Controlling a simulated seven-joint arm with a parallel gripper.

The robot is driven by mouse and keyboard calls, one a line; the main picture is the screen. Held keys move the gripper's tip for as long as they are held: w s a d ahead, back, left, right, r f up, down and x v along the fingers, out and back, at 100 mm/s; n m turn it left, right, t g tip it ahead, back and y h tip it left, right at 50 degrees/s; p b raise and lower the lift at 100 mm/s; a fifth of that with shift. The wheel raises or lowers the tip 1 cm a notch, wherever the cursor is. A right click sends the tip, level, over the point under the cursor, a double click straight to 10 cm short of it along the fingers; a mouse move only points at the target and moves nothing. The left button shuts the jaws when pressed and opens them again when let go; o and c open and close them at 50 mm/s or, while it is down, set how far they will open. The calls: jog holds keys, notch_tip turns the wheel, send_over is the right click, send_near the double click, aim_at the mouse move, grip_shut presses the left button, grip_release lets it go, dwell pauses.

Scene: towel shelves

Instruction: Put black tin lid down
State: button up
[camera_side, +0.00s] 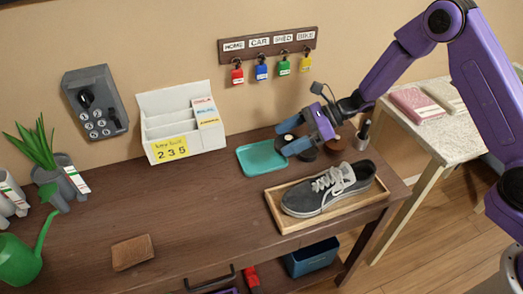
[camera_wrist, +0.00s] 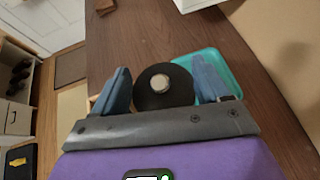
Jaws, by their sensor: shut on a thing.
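The black tin lid is a round black disc with a pale knob at its centre; it shows in the wrist view (camera_wrist: 150,98) between my two blue fingers. My gripper (camera_wrist: 160,72) is shut on it. In the side view my gripper (camera_side: 289,140) is over the back right of the desk, by the right edge of the teal tray (camera_side: 254,160). The lid (camera_side: 286,138) shows there partly behind the near finger. A dark round tin (camera_side: 308,153) sits just below and right of the gripper, partly hidden. The gap under the lid is hard to judge.
A grey shoe (camera_side: 318,195) stands in a wooden tray (camera_side: 283,222) in front of the gripper. A brown round item (camera_side: 337,145) and a pen cup (camera_side: 362,138) stand to the right. A white letter rack (camera_side: 181,121) is at the left. The desk's middle is clear.

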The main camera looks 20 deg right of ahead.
jog(key=w+a+f, duration=0.2)
jog(key=w, duration=0.2)
send_over(262, 159)
jog(key=f, duration=0.4)
jog(key=shift+s+d+f, duration=0.25)
jog(key=shift+d+f, duration=0.05)
jog(key=shift+f, duration=0.05)
jog(key=shift+w+a+f, duration=0.3)
jog(key=shift+w+f, duration=0.25)
jog(key=shift+f, duration=0.2)
notch_tip(262, 159, down, 2)
jog(key=shift+f, duration=0.1)
grip_shut()
jog(key=shift+s+d+f, duration=0.1)
jog(key=shift+s+f, duration=0.1)
jog(key=shift+f, duration=0.3)
jog(key=o, duration=0.8)
grip_release()
jog(key=shift+s+f, duration=0.1)
jog(key=shift+o, duration=0.2)
jog(key=v, duration=1.2)
jog(key=shift+w+r, duration=0.25)
